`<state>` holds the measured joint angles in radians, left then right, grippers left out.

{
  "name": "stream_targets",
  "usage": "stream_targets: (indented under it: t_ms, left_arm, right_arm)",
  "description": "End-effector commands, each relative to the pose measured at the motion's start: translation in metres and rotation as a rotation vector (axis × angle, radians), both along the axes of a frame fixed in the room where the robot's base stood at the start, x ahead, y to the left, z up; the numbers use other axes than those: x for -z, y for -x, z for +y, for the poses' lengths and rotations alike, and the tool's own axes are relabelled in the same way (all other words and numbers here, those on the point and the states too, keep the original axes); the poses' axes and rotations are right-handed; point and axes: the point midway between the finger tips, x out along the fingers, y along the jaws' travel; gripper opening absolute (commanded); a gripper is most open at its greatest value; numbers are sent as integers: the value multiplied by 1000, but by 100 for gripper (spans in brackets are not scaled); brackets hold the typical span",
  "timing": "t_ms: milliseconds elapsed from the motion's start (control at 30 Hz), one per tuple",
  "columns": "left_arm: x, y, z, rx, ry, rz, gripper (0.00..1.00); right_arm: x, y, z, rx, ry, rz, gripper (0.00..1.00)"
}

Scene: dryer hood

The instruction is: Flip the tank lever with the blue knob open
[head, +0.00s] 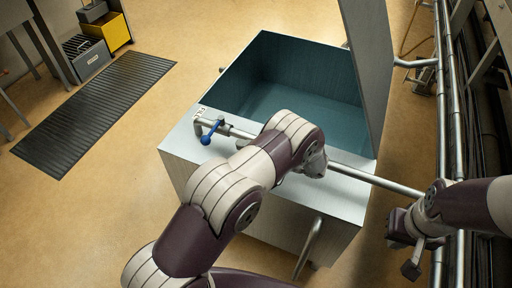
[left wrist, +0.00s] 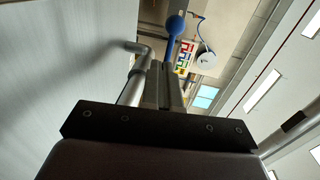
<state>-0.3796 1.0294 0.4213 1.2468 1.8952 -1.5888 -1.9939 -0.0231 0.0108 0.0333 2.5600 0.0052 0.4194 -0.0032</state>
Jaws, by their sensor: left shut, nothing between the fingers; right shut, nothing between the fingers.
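The tank (head: 290,90) is a pale box with a teal interior, and its lid (head: 370,60) stands raised. The lever's blue knob (head: 206,139) is at the tank's front left corner and points down toward the front. In the left wrist view the blue knob (left wrist: 175,24) is just beyond the tips of my left gripper (left wrist: 165,72), which is shut and empty. A bent metal rod (left wrist: 138,70) runs beside its fingers. I cannot tell whether they touch the lever. In the head view my left arm mostly hides that gripper. My right gripper (head: 410,250) is shut and empty, right of the tank.
A metal bar (head: 375,180) runs along the tank's front top, partly behind my left arm. A handle (head: 308,247) is on the front face. Pipes (head: 447,100) run along the right. A black mat (head: 95,110) lies on open floor at left.

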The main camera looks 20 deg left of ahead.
Motion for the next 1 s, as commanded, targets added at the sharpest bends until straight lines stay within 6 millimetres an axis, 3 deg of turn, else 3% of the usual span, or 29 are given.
stream_targets:
  t_ms: [200, 400, 1000]
  left_arm:
    - [3, -3, 45, -3, 0, -1, 0]
    - [-2, -5, 68, 0, 0, 0, 0]
    - [-5, -5, 75, 18, 0, 1, 0]
  right_arm:
    - [2, 0, 0, 0, 0, 0, 0]
    - [3, 0, 0, 0, 0, 0, 0]
    - [-2, 0, 0, 0, 0, 0, 0]
